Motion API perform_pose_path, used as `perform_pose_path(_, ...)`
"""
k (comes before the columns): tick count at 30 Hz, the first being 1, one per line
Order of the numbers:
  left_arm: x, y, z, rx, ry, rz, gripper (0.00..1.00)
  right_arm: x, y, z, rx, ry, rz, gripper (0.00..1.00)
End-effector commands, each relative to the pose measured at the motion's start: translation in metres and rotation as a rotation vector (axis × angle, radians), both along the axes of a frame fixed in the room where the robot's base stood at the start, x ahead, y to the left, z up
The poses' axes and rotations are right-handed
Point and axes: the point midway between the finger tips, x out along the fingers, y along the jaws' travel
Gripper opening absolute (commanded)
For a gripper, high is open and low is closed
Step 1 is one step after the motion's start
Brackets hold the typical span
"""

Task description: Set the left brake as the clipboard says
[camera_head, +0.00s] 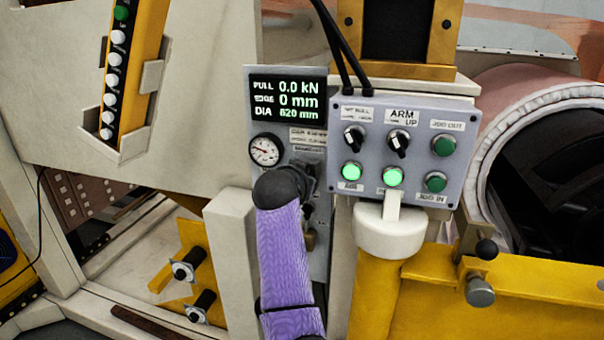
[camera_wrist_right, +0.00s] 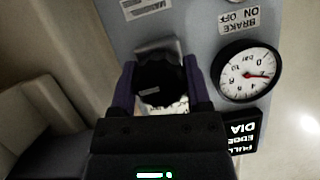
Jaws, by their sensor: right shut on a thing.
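My right gripper (camera_wrist_right: 160,88) is shut on a black knob (camera_wrist_right: 160,72) of the grey brake panel (camera_head: 318,252), one finger on each side. In the head view my purple right arm and dark wrist cover most of the knob. The round pressure gauge (camera_head: 265,150), white with a red needle, sits above and left of the knob; it also shows upside down in the right wrist view (camera_wrist_right: 246,76). I cannot read its exact value. A label saying BRAKE ON OFF (camera_wrist_right: 238,20) is beside it. The clipboard and my left gripper are not in view.
A display (camera_head: 288,100) reads PULL 0.0 kN, EDGE 0 mm, DIA 620 mm. To its right is a switch box (camera_head: 408,150) with two knobs and green buttons. A yellow post with a white cap (camera_head: 388,232) stands below. A yellow button strip (camera_head: 133,65) is upper left.

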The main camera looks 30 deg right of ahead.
Motion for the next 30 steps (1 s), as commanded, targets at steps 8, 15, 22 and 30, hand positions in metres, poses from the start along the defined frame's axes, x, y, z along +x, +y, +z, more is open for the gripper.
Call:
perform_pose_path(8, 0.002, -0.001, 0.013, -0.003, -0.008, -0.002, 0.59, -0.001, 0.0, -0.001, 0.164, -0.181, -0.001, 0.03)
perform_pose_path(15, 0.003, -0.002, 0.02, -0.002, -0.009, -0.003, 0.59, 0.0, 0.0, -0.002, 0.271, -0.306, -0.002, 0.03)
perform_pose_path(22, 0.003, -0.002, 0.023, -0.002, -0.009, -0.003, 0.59, 0.0, 0.0, -0.002, 0.334, -0.381, -0.002, 0.03)
perform_pose_path(30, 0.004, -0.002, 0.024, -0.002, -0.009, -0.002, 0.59, 0.0, 0.0, -0.003, 0.362, -0.414, -0.001, 0.03)
